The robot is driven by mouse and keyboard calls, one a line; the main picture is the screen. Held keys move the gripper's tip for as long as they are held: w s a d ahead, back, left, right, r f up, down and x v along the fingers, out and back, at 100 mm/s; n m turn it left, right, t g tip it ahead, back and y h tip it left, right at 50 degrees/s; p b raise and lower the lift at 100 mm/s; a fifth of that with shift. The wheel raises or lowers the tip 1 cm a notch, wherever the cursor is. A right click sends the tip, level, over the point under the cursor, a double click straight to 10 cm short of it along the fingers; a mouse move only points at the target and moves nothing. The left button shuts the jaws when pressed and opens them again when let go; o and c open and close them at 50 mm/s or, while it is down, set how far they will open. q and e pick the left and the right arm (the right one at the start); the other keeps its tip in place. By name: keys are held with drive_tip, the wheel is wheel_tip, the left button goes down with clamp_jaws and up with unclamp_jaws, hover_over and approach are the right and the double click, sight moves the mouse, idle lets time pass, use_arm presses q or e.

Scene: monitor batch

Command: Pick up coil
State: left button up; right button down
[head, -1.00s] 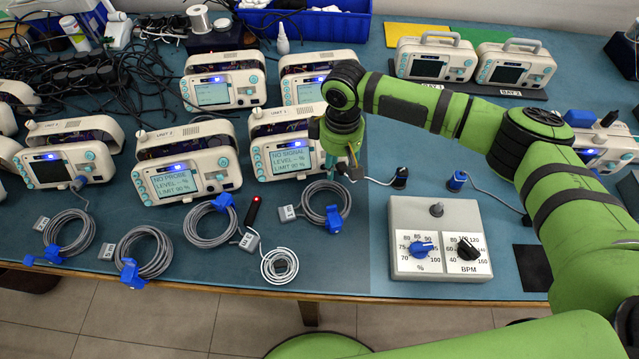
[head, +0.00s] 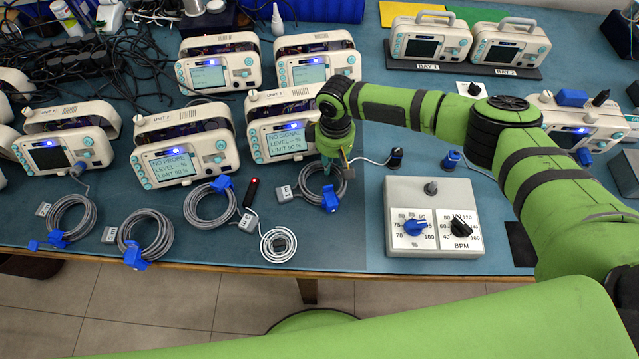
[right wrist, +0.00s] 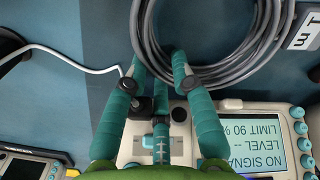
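A grey cable coil (head: 303,187) with a blue clip (head: 330,199) and a 1 m tag (head: 284,194) lies on the blue mat in front of a monitor reading NO SIGNAL (head: 286,142). My right gripper (head: 328,168) is over its far edge, pointing down. In the right wrist view the teal fingers of the right gripper (right wrist: 158,66) are apart, with strands of the coil (right wrist: 225,73) passing between the tips. I cannot tell whether they touch the cable. More grey coils (head: 210,206) with blue clips lie to the left. My left gripper is not in view.
Several monitors (head: 180,155) stand behind the coils. A small white coil (head: 278,246) and a dark stick with a red light (head: 251,190) lie nearby. A grey box with two dials (head: 432,190) stands to the right. The table's front edge (head: 200,264) is close.

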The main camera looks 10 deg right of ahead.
wheel_tip(320, 180, up, 10)
drive_tip(key=b, duration=0.1)
idle(0.6)
drive_tip(key=shift+s, duration=0.1)
